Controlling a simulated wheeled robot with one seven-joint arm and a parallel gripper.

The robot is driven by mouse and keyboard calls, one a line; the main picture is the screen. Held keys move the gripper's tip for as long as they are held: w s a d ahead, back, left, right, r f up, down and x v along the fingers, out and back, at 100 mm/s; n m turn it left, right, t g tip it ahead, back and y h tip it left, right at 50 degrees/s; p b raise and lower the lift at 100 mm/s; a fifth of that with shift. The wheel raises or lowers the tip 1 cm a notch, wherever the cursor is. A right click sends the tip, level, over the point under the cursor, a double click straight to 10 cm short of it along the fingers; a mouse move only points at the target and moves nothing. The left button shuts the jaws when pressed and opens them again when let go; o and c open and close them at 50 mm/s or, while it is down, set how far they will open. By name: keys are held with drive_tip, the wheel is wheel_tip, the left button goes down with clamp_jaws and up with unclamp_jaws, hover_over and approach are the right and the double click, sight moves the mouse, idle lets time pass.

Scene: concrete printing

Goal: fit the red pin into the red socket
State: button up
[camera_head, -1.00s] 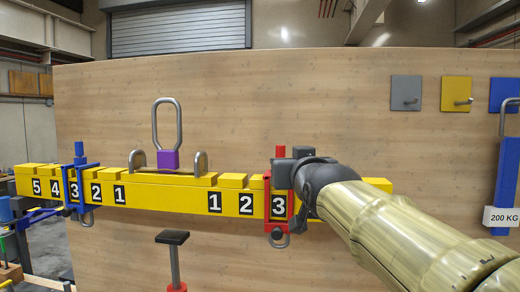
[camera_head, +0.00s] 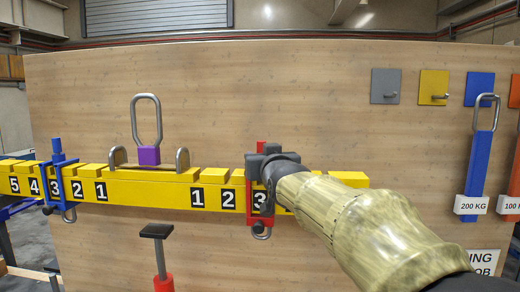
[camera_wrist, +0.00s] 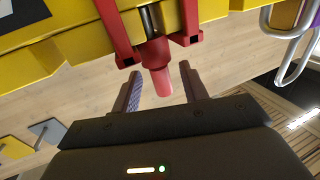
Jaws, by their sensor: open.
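The red socket (camera_head: 249,204) is a red bracket around the yellow beam (camera_head: 150,190) at the number 3 right of centre; its two red arms show in the wrist view (camera_wrist: 118,38). The red pin (camera_head: 261,146) stands upright at the top of the bracket. In the wrist view the pin (camera_wrist: 161,67) has a wide collar and narrower end, with a grey metal shaft beyond the collar. My gripper (camera_head: 262,166) is open, its fingers (camera_wrist: 161,80) apart on either side of the pin's end. I cannot tell how deep the pin sits.
A blue bracket (camera_head: 48,185) with a blue pin is on the beam's left part. A purple block with a metal loop (camera_head: 147,120) stands mid-beam. Colored hook plates (camera_head: 434,87) and a blue 200 KG weight (camera_head: 478,170) hang at right. A wooden panel (camera_head: 330,130) backs everything.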

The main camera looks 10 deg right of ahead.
drive_tip(key=shift+w+f+p, duration=0.1)
drive_tip(key=shift+w+p, duration=0.4)
drive_tip(key=shift+w, duration=0.9)
drive_tip(key=shift+s, duration=0.1)
clamp_jaws()
